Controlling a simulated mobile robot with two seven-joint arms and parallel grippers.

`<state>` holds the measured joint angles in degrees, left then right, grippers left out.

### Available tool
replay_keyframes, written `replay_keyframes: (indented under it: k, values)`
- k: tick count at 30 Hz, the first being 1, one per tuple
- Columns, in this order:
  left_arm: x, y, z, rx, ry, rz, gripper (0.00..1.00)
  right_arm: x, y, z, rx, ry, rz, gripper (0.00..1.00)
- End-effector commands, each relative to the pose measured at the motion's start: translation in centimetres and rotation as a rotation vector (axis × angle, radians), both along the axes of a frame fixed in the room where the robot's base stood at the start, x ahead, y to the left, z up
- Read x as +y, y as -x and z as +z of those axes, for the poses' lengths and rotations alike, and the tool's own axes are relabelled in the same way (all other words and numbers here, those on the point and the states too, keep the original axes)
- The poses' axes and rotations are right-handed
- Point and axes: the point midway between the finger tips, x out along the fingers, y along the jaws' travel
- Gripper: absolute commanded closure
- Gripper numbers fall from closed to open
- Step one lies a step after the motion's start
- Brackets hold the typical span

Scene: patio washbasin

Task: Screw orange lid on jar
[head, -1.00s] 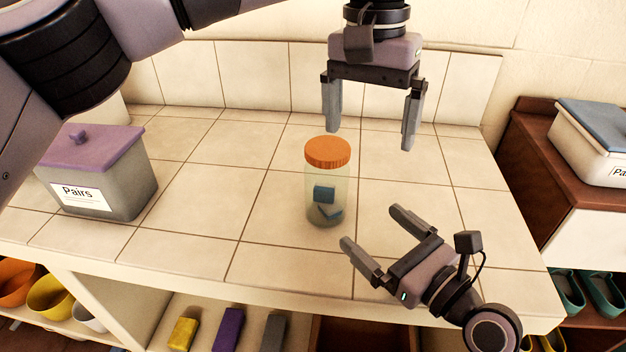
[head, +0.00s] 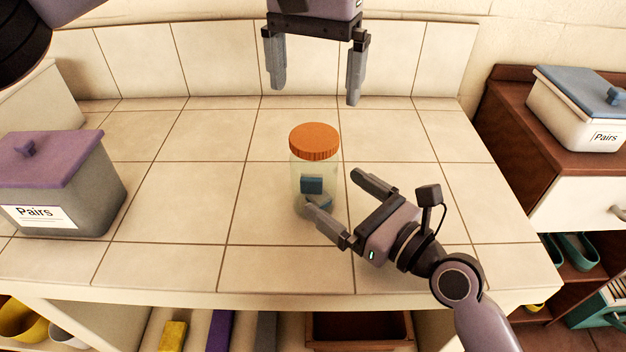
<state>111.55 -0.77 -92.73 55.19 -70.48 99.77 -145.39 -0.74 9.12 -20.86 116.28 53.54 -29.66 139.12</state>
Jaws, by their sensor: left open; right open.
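A clear jar (head: 316,175) stands upright on the tiled counter, with blue blocks inside. The orange lid (head: 314,141) sits on the jar's mouth; I cannot tell how tight it is. My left gripper (head: 313,90) points down, open and empty, above and behind the jar. My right gripper (head: 333,207) is open, low over the counter at the jar's right. Its nearer finger overlaps the jar's lower edge in view; I cannot tell whether they touch.
A grey box with a purple lid (head: 50,156) stands at the counter's left. A white box with a blue lid (head: 575,120) stands on a brown cabinet (head: 507,138) at right.

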Motion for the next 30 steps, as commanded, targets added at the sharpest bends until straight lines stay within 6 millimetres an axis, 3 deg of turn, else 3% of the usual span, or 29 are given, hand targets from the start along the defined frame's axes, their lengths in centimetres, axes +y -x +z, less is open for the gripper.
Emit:
replay_keyframes:
  k: [18, 30]
  values:
    - [0.0, 0.0, 0.0, 0.000, 0.001, 0.000, 0.03, 4.6, -4.7, 0.0, 0.000, 0.000, 0.000, 0.00]
    - [0.0, 0.0, 0.0, 0.000, 0.001, 0.000, 0.03, 5.1, -5.1, 0.0, 0.000, 0.000, 0.000, 0.00]
